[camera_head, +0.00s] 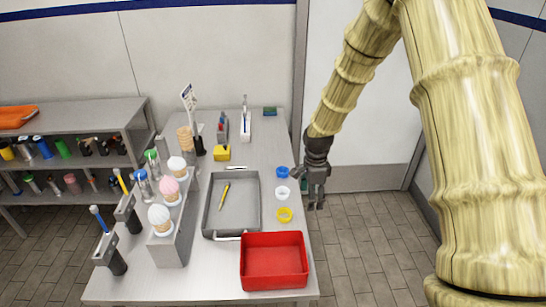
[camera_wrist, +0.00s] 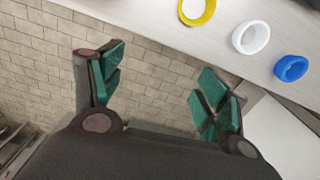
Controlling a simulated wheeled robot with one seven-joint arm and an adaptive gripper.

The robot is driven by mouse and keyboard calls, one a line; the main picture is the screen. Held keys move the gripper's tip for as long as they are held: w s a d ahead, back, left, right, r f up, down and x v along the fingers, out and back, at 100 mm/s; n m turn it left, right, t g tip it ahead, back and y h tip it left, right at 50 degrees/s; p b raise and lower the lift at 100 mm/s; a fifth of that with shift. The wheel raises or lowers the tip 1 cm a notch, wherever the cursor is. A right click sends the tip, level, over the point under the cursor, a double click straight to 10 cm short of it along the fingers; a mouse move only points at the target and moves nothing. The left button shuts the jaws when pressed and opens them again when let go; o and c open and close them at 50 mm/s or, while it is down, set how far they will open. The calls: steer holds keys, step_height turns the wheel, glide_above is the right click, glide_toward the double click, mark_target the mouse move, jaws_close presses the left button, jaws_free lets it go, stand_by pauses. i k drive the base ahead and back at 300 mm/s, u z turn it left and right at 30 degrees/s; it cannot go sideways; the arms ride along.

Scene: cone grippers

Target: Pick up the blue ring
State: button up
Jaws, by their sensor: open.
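The blue ring (camera_head: 282,172) lies on the table near its right edge, the farthest of three rings in a row. It also shows at the right in the wrist view (camera_wrist: 291,68). My gripper (camera_head: 315,205) hangs just off the table's right side, to the right of the rings. In the wrist view my gripper (camera_wrist: 160,82) has its green-padded fingers wide apart, with only floor tiles between them. It is empty and apart from the blue ring.
A white ring (camera_head: 282,192) and a yellow ring (camera_head: 285,215) lie nearer than the blue one. A grey tray (camera_head: 254,204) stands to their left, and a red bin (camera_head: 274,237) at the front. An ice-cream stand (camera_head: 177,240) is farther left.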

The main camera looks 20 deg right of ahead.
mark_target(282, 169)
steer(key=i, duration=0.95)
